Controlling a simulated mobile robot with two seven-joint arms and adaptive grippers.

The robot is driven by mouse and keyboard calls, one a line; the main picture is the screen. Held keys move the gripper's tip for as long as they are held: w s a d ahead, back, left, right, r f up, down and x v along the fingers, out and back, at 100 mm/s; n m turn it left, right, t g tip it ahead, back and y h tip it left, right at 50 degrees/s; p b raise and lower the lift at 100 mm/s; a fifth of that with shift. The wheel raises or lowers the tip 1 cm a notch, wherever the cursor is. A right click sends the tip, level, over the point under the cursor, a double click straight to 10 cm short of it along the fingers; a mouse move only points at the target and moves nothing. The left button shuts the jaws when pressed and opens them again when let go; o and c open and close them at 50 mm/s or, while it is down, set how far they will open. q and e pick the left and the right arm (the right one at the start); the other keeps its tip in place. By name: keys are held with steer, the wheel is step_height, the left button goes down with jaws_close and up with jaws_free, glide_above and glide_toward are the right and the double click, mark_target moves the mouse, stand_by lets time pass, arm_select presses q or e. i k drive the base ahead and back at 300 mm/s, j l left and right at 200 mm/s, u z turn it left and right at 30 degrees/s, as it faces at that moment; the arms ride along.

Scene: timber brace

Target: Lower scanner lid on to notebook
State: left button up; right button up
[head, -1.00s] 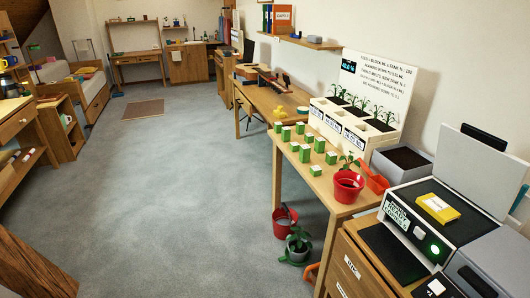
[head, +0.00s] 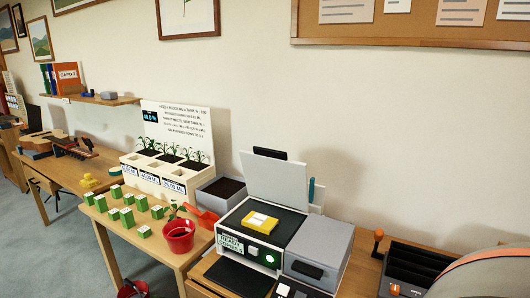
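The scanner (head: 232,244) stands on the wooden cabinet at the lower middle, with a lit green light and a small display on its front. Its pale grey lid (head: 274,183) is raised and stands nearly upright at the back of the bed. The yellow notebook (head: 260,222) with a white label lies flat on the dark scanner bed (head: 288,226), apart from the lid. Neither of my grippers shows in the head view.
A grey machine (head: 320,248) stands right of the scanner, and a black organiser (head: 412,266) further right. Left are a dark-topped grey bin (head: 221,193), a red pot (head: 179,237) and several green boxes (head: 129,217). A large rounded grey-and-orange shape fills the lower right corner.

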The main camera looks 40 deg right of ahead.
mark_target(269, 174)
steer(key=z, duration=1.2)
steer(key=j+u, duration=0.25)
steer(key=j, duration=0.2)
